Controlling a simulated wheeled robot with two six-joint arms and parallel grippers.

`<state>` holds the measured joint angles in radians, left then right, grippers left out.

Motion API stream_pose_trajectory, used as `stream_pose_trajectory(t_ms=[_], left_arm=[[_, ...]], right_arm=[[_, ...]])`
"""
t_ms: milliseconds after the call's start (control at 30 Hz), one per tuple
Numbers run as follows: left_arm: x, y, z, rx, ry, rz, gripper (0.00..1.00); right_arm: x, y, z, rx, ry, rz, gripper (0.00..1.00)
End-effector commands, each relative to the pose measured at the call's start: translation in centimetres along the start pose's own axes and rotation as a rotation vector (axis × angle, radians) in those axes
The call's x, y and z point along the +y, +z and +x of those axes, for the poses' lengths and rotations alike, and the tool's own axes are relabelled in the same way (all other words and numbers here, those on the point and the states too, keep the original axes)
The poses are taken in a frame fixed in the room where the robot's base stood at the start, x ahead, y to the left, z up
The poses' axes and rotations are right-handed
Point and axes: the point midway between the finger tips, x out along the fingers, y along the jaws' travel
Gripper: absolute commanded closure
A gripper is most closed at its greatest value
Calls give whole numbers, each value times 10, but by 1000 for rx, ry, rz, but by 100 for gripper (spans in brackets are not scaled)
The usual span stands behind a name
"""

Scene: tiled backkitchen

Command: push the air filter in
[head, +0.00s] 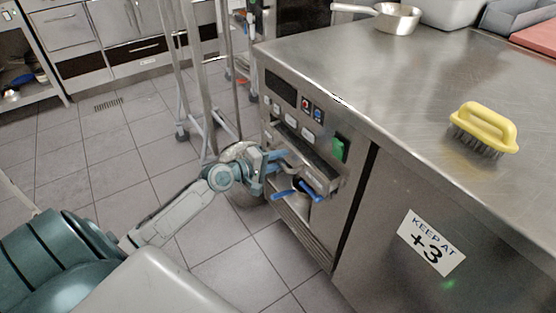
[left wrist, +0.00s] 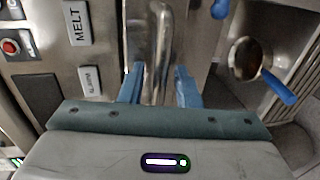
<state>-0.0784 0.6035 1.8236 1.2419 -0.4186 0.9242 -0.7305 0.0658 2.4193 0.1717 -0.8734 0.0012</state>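The steel unit's front panel (head: 275,125) has a metal part standing out of its lower section, which I take for the air filter (head: 316,176). A curved metal bar handle (left wrist: 160,50) shows upright in the left wrist view. My left gripper (head: 281,162) is at this front, its blue fingers (left wrist: 159,88) apart, one on each side of the handle. A gap seems to show beside the bar, so I see no firm grip. The gripper hides part of the filter's front in the head view. My right gripper is not in view.
A blue-handled round metal fitting (left wrist: 248,60) sits close beside the handle. Switches and a MELT label (left wrist: 76,22) are on the other side. A yellow brush (head: 484,128) and a pan (head: 396,18) stand on the counter. A wheeled rack (head: 205,90) stands behind my arm; the tiled floor left is clear.

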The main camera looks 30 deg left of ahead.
Motion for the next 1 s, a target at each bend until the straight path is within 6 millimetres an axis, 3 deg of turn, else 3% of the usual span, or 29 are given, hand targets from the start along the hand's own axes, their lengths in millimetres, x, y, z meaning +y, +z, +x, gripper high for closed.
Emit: stream_pose_trajectory(t_ms=[67, 200, 233, 467, 800, 1000], left_arm=[[0, 0, 0, 0, 0, 0, 70], [0, 0, 0, 0, 0, 0, 98], [0, 0, 0, 0, 0, 0, 100], [0, 0, 2, 1, 1, 0, 100], [10, -1, 42, 2, 3, -1, 100], [10, 0, 45, 1, 2, 0, 100]], right_arm=[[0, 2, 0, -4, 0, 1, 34], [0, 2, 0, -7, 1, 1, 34], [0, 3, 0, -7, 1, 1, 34], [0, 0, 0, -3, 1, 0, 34], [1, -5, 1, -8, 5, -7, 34], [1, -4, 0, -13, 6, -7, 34]])
